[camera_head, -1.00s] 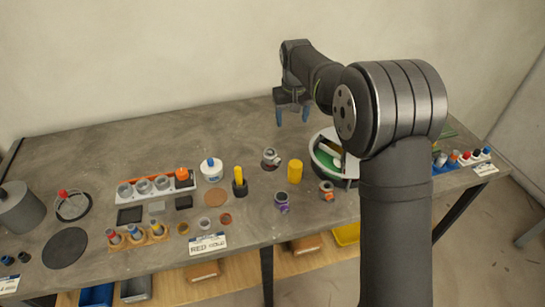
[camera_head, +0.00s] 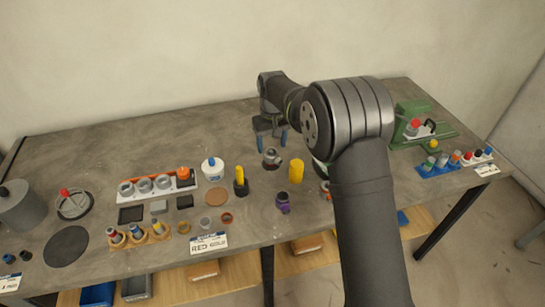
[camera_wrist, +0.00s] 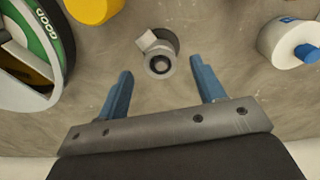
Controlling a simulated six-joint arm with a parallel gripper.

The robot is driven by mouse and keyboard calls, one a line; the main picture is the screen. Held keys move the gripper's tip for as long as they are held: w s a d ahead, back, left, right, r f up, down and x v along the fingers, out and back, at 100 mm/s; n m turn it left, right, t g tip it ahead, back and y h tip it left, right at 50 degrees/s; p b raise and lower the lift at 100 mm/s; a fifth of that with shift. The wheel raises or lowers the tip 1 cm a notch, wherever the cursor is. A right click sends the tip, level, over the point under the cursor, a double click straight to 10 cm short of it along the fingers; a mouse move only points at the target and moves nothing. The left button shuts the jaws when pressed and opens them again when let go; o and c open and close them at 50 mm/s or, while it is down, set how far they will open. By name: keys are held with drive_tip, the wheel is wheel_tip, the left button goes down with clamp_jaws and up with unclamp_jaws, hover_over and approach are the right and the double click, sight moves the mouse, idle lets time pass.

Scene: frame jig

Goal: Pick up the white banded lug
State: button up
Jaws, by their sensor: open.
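The white banded lug (camera_head: 271,158) is a small dark and grey round piece with a pale side tab, standing on the grey bench. In the wrist view the lug (camera_wrist: 160,64) lies just beyond the fingertips, between the lines of the two fingers. My gripper (camera_head: 271,143) has blue fingers, is open and empty, and hangs behind and above the lug. In the wrist view my gripper (camera_wrist: 162,69) shows nothing between its fingers. The lug looks upright and untouched.
A yellow cylinder (camera_head: 296,171), a purple lug (camera_head: 282,203) and a white blue-capped bottle (camera_head: 212,169) stand near. The round sorting tray (camera_wrist: 58,30), marked GOOD, is at left in the wrist view and mostly behind my arm in the head view. Bare bench lies around the lug.

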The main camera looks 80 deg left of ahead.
sight(272, 152)
drive_tip(key=shift+f, duration=2.7)
drive_tip(key=c, duration=1.1)
drive_tip(key=shift+c, duration=0.2)
drive_tip(key=shift+r, duration=0.1)
drive_tip(key=shift+r, duration=0.45)
drive_tip(key=r, duration=0.3)
drive_tip(key=shift+w+d+r, duration=0.15)
drive_tip(key=shift+w+r, duration=0.15)
drive_tip(key=shift+w, duration=0.05)
drive_tip(key=w+d+r, duration=0.6)
drive_tip(key=w+r, duration=0.2)
drive_tip(key=w, duration=0.1)
drive_tip(key=shift+r, duration=0.2)
drive_tip(key=shift+w, duration=0.1)
